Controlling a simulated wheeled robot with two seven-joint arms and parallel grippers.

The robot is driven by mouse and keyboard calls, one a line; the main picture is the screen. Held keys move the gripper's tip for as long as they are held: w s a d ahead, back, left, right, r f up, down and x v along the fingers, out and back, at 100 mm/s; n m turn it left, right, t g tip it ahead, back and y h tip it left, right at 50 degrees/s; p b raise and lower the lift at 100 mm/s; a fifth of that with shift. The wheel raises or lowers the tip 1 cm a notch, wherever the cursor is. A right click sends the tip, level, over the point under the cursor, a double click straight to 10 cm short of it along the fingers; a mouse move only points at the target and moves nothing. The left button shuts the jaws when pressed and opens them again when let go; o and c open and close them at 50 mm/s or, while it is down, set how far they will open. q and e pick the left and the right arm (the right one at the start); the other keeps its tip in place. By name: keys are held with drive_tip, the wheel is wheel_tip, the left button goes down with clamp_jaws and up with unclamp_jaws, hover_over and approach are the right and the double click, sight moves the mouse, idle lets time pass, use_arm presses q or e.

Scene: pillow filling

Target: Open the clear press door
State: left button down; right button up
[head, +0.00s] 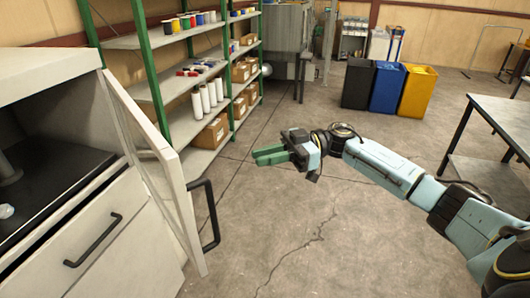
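The press (45,65) is a white cabinet at the left edge with a dark open bay. Its door (168,165), a pale frame with a see-through upper pane, stands swung out from the cabinet's right side, leaving the bay uncovered. The door's black bar handle (213,215) sticks out to the right. My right gripper (256,155), with green fingers, is in the air to the right of the door and handle, apart from both. Its two fingers look close together with nothing seen between them; the gap is unclear. My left gripper is not in view.
A black drawer handle (93,241) is on the cabinet's lower front. A green-framed shelf (150,88) with boxes and rolls stands behind the door. Black, blue (386,88) and yellow bins stand at the back, and a table (503,120) at the right. The middle floor is clear.

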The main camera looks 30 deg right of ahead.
drive_tip(key=shift+a, duration=0.2)
clamp_jaws()
idle(1.3)
unclamp_jaws()
drive_tip(key=b+v, duration=0.3)
drive_tip(key=v, duration=1)
drive_tip(key=shift+d, duration=0.2)
drive_tip(key=shift+r, duration=0.1)
